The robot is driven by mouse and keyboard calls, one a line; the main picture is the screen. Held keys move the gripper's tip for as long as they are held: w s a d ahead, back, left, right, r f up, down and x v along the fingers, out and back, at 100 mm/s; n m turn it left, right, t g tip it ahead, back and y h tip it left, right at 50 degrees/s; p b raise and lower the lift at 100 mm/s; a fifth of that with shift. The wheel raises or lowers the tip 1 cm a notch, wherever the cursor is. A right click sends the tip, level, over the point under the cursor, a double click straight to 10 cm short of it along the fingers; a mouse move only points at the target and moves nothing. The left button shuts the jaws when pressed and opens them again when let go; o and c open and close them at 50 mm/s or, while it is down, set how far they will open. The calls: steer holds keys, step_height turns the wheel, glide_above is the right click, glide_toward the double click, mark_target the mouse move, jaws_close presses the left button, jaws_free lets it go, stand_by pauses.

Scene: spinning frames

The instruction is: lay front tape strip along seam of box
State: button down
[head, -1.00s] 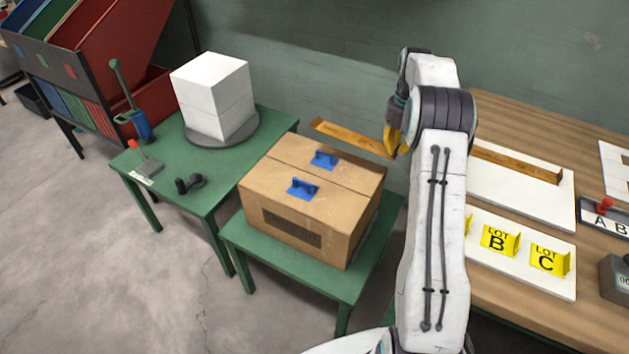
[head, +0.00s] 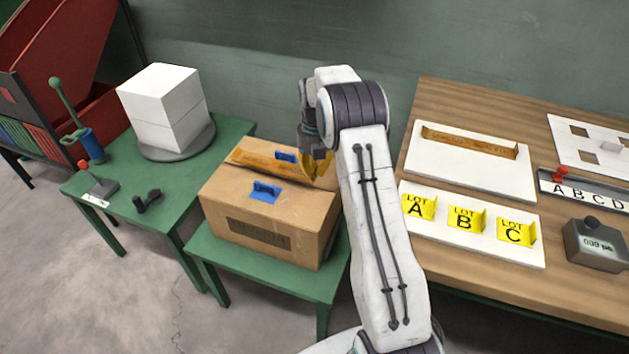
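The cardboard box (head: 318,222) stands closed on a low green table, with a dark printed patch on its front. Two blue handled pieces stand on its top: a nearer one (head: 265,191) and a farther one (head: 286,155). My gripper (head: 318,168), with yellow fingertips, is at the box's back right top, partly hidden by my arm. It is shut on the right end of a brown tape strip (head: 258,160). The strip reaches left across the back part of the box top. I cannot tell whether it touches the box. The box's seam is mostly hidden.
A second brown strip (head: 470,141) stands on a white board on the wooden bench (head: 440,107) at right. Yellow lot cards (head: 467,219) stand in front of it. At left, a green table (head: 225,131) holds white blocks (head: 165,108) and hand tools.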

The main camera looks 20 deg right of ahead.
mark_target(314, 186)
steer(key=shift+f, duration=2)
steer(key=shift+f+b, duration=0.2)
steer(key=shift+b, duration=0.15)
steer(key=c, duration=1.4)
jaws_free()
steer(key=shift+r, duration=0.1)
